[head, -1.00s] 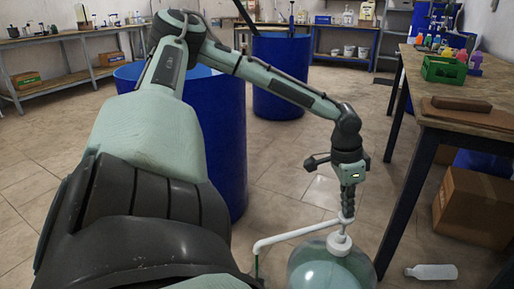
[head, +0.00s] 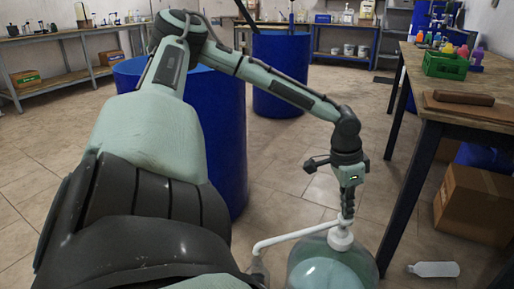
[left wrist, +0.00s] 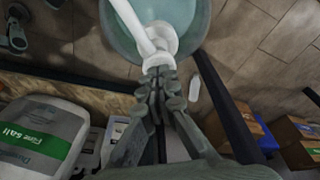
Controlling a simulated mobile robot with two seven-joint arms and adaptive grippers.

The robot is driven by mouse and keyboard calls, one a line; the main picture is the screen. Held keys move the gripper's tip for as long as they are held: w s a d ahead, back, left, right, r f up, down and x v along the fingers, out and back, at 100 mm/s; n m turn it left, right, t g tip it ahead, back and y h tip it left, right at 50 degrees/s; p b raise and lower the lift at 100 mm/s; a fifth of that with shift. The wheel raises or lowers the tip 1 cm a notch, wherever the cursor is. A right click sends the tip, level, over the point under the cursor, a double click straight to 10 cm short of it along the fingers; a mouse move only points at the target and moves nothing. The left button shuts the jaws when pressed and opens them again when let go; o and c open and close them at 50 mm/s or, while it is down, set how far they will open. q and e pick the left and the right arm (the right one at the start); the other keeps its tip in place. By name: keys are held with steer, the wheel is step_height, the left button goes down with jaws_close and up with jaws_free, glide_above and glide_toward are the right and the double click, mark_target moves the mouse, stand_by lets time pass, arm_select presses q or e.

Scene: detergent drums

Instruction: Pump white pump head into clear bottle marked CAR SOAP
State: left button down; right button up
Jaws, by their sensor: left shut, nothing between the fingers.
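The white pump head (head: 340,238) sits on top of a large clear jug (head: 330,268) holding pale bluish liquid. Its long white spout (head: 295,234) reaches left. My left gripper (head: 346,213) is shut and empty, pointing down with its fingertips at the top of the pump head. In the left wrist view the shut fingers (left wrist: 158,85) meet the white pump head (left wrist: 160,38). A clear bottle (head: 258,269) stands under the spout's end, partly hidden by my arm; no marking on it is readable. My right gripper is not in view.
A wooden table (head: 465,110) at right carries a green crate (head: 444,66) with small bottles nearby. A white bottle (head: 434,269) lies on the floor below it. Blue drums (head: 281,75) stand behind my arm. A cardboard box (head: 475,205) is at the right.

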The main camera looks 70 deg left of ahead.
arm_select(q)
steer(key=shift+w+p+v, duration=0.2)
steer(key=shift+p+v, duration=0.7)
steer(key=shift+v, duration=0.3)
steer(key=shift+w+p+v, duration=0.25)
steer(key=shift+p+v, duration=0.65)
steer(key=shift+v, duration=0.25)
steer(key=shift+d, duration=0.15)
steer(key=shift+s+a+b+x, duration=0.1)
steer(key=shift+s+b+x, duration=0.1)
steer(key=shift+b+x, duration=0.7)
steer(key=shift+s+a+b+x, duration=0.1)
steer(key=shift+s+b+x, duration=0.05)
steer(key=shift+b+x, duration=0.8)
steer(key=shift+s+b+x, duration=0.2)
steer(key=shift+b+x, duration=0.55)
steer(key=shift+x, duration=0.3)
steer(key=shift+w+p+v, duration=0.2)
steer(key=shift+p+v, duration=0.7)
steer(key=shift+v, duration=0.05)
steer(key=shift+w+p+v, duration=0.15)
steer(key=shift+p+v, duration=0.7)
steer(key=shift+v, duration=0.1)
steer(key=shift+w+p+v, duration=0.2)
steer(key=shift+p+v, duration=0.7)
steer(key=shift+v, duration=0.05)
steer(key=shift+d, duration=0.2)
steer(key=shift+r, duration=0.15)
